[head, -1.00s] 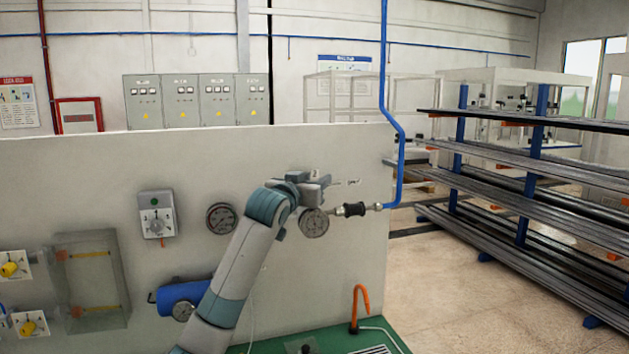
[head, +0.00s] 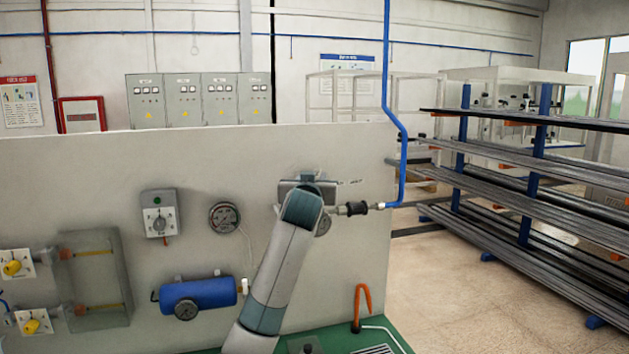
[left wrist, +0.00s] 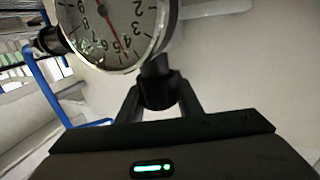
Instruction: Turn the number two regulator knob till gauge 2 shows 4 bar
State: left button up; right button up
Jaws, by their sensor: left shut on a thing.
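In the left wrist view my left gripper (left wrist: 158,92) is shut on a black regulator knob (left wrist: 157,88), just below a round white gauge (left wrist: 108,28). The dial appears rotated and is cut off at the top. A red line on it points toward the 4 and 5 marks; I cannot read it exactly. In the head view my left arm reaches up to the panel, and its wrist hides the gripper, the knob and most of the gauge (head: 324,226). No number label is readable. My right gripper is not in view.
A blue pipe (head: 402,150) runs down on the right. Bar racks (head: 525,185) stand beyond open floor.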

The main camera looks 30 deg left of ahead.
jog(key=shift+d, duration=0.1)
pick_arm(q)
jog(key=o, duration=1)
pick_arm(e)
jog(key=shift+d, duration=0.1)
pick_arm(q)
jog(key=shift+o, duration=0.2)
jog(key=shift+b+v, duration=0.4)
jog(key=shift+v, duration=0.4)
jog(key=b+v, duration=0.4)
jog(key=v, duration=1.1)
jog(key=shift+s+d+b, duration=0.25)
jog(key=shift+d+b, duration=0.05)
jog(key=shift+b, duration=0.1)
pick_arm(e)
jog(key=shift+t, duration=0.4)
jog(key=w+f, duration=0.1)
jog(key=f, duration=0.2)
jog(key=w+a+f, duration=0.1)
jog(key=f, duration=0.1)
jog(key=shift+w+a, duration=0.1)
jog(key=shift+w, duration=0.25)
pick_arm(q)
jog(key=shift+f, duration=0.1)
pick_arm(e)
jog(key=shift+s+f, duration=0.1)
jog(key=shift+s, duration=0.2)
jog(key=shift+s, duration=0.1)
